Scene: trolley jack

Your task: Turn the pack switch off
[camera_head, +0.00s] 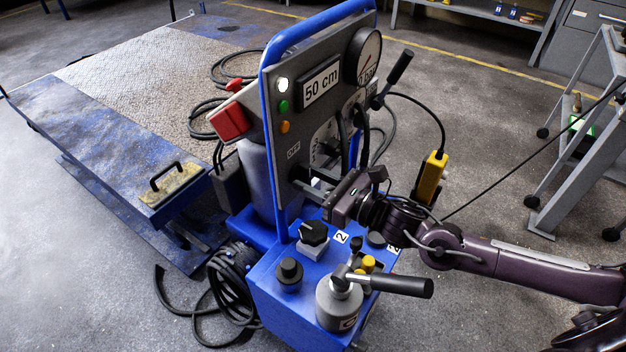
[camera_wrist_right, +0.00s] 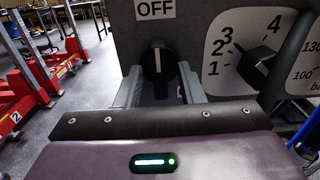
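The pack switch (camera_wrist_right: 158,66) is a black rotary knob on the grey panel (camera_wrist_right: 205,30), below a white OFF label (camera_wrist_right: 155,9). Its white mark stands upright and points at the OFF label in the right wrist view. My right gripper (camera_wrist_right: 158,90) is open, with one grey finger on each side of the knob; small gaps seem to show. In the head view the right gripper (camera_head: 312,188) is at the lower part of the panel, under the OFF label (camera_head: 293,150), and the knob is hard to make out there. My left gripper is not in view.
A numbered selector dial (camera_wrist_right: 258,62) sits right of the knob. Below the panel, the blue box (camera_head: 268,292) carries black knobs and a grey cylinder with a handle (camera_head: 398,285). A yellow pendant (camera_head: 431,178) hangs at the right. A lift platform (camera_head: 150,75) lies left.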

